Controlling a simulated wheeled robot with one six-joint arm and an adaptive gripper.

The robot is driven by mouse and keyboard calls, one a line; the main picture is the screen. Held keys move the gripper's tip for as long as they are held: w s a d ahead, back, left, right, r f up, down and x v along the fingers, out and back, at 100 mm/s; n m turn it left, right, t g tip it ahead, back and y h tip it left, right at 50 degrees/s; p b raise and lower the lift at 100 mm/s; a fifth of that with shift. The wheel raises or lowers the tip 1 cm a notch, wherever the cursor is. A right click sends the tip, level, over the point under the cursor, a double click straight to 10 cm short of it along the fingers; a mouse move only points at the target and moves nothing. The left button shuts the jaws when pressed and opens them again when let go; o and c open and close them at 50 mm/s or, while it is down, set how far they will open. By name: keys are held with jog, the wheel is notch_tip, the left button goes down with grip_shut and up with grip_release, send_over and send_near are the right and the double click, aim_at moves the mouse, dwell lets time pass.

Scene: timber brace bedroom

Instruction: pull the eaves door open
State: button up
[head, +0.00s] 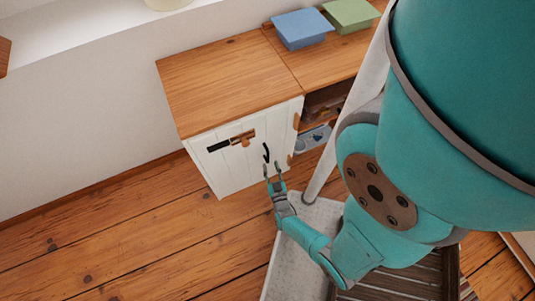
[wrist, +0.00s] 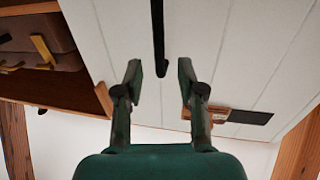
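The eaves door (head: 225,168) is a white panelled door on the front of a low wooden cabinet and looks shut. A black vertical handle (head: 266,152) is on it, right of its middle; in the wrist view the handle (wrist: 158,35) comes down from the top edge. My gripper (head: 272,170) is just in front of the door at the handle's lower end. In the wrist view my gripper (wrist: 158,70) is open, with the handle's end between its fingertips in the picture. I see gaps on both sides; the depth between handle and fingers is unclear.
A wooden latch piece (head: 243,138) with a black bar (head: 217,146) is on the door's upper part. Open shelves (head: 322,108) stand right of the door. Blue (head: 301,28) and green (head: 350,14) items lie on top. The plank floor (head: 130,240) at left is clear.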

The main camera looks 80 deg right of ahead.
aim_at(268, 157)
jog(key=shift+x, duration=3.15)
grip_shut()
